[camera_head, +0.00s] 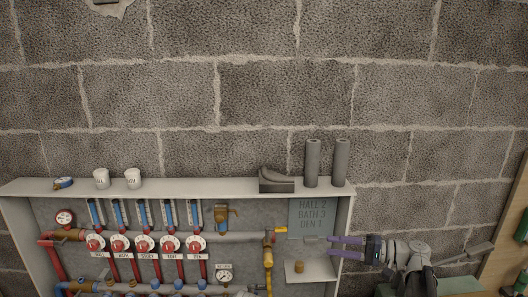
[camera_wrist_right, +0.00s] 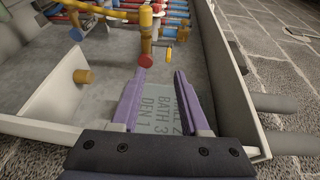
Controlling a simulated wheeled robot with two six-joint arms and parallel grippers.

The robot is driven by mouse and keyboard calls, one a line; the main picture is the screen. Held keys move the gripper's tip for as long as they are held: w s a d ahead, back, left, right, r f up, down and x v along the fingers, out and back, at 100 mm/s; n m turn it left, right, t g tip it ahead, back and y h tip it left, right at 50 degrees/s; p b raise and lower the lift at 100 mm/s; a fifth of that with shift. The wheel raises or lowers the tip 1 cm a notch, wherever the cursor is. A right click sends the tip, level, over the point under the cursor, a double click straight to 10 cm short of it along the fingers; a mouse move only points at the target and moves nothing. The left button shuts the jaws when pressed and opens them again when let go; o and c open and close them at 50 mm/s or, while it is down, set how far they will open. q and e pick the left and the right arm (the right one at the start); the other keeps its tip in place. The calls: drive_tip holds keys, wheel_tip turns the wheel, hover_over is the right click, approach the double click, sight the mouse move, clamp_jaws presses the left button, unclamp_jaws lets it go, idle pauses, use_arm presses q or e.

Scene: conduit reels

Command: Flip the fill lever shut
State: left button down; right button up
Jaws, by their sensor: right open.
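The manifold cabinet's fill valve has a yellow lever (camera_head: 280,229) sticking out to the right at the top of a yellow vertical pipe (camera_head: 268,256). In the right wrist view the small yellow lever (camera_wrist_right: 169,56) lies beyond the fingertips, beside a red round cap (camera_wrist_right: 146,60). My right gripper (camera_head: 330,247) comes in from the right, with purple fingers spread and nothing between them. It is to the right of and slightly below the lever, apart from it. In the right wrist view the open fingers (camera_wrist_right: 160,80) point toward the valve. My left gripper is not in view.
A label plate (camera_head: 312,217) hangs behind and above my right gripper. A small shelf (camera_head: 315,271) with a brass cylinder (camera_head: 299,267) is below. Red knobs (camera_head: 145,244) and pipes fill the left. The cabinet's top ledge (camera_head: 210,186) carries cups and grey tubes (camera_head: 312,163).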

drive_tip(key=s+a+f+n+g+h+p, duration=0.2)
drive_tip(key=s+a+g+h+p, duration=0.15)
drive_tip(key=s+a+p, duration=0.35)
drive_tip(key=s+a+f+n+g+h+p, duration=0.1)
drive_tip(key=s+a+f+g+h+p, duration=0.2)
drive_tip(key=a, duration=0.6)
use_arm(q)
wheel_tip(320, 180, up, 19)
drive_tip(key=p, duration=0.8)
drive_tip(key=shift+p, duration=0.35)
use_arm(e)
drive_tip(key=s+d+r+n+h, duration=0.1)
drive_tip(key=s+r+n+h, duration=0.3)
drive_tip(key=s+h, duration=0.7)
drive_tip(key=shift+s+t, duration=0.45)
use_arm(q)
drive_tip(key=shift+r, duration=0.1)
use_arm(e)
drive_tip(key=shift+a, duration=0.1)
